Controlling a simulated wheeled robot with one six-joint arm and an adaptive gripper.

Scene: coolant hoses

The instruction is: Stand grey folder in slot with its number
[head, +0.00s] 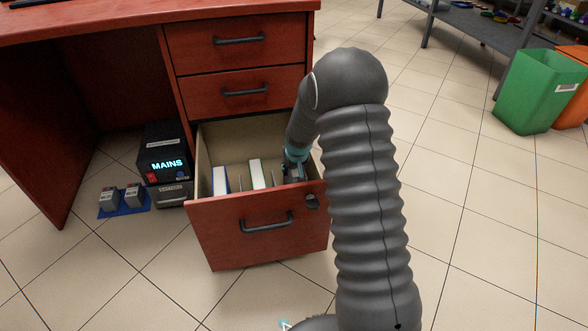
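The bottom drawer (258,228) of the red desk is pulled open. Inside stand a white folder with a blue edge (220,181) on the left and a white folder with a greenish edge (257,174) near the middle. Thin upright dividers (240,184) part the slots. My gripper (293,172) reaches down into the right end of the drawer, right of the greenish-edged folder. Its fingers are small and partly hidden by the drawer front and my arm. I cannot make out a grey folder apart from the gripper, nor any slot numbers.
Two closed drawers (240,70) sit above the open one. A black box with a lit MAINS display (166,160) stands left of the drawer, with small grey blocks on a blue mat (124,211). A green bin (541,90) stands at the right. The tiled floor in front is clear.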

